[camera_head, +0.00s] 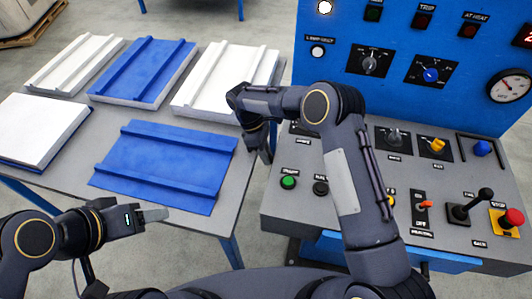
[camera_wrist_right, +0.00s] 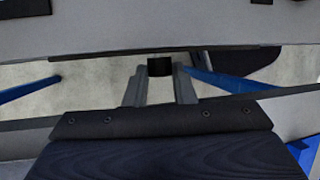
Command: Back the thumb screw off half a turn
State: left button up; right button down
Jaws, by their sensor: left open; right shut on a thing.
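My right gripper (camera_head: 265,155) points down at the left edge of the control console, partly hidden behind its own wrist. In the right wrist view its two fingers (camera_wrist_right: 160,84) are closed around a small black piece (camera_wrist_right: 160,67), which appears to be the thumb screw, below the grey console edge. The screw is hidden in the head view, and its turn angle cannot be read. My left gripper (camera_head: 150,215) is open and empty at the lower left, near the front edge of the grey table, apart from the panels.
A blue panel (camera_head: 160,160) lies on the grey table (camera_head: 75,180), with white and blue panels behind it. The console (camera_head: 300,225) carries a green button (camera_head: 288,182), a black lever (camera_head: 475,205) and a red stop button (camera_head: 512,217). An upright blue panel (camera_head: 330,75) with dials stands behind.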

jog(key=c, duration=1.2)
grip_release()
jog(key=shift+r, duration=0.1)
jog(key=shift+v, duration=3.85)
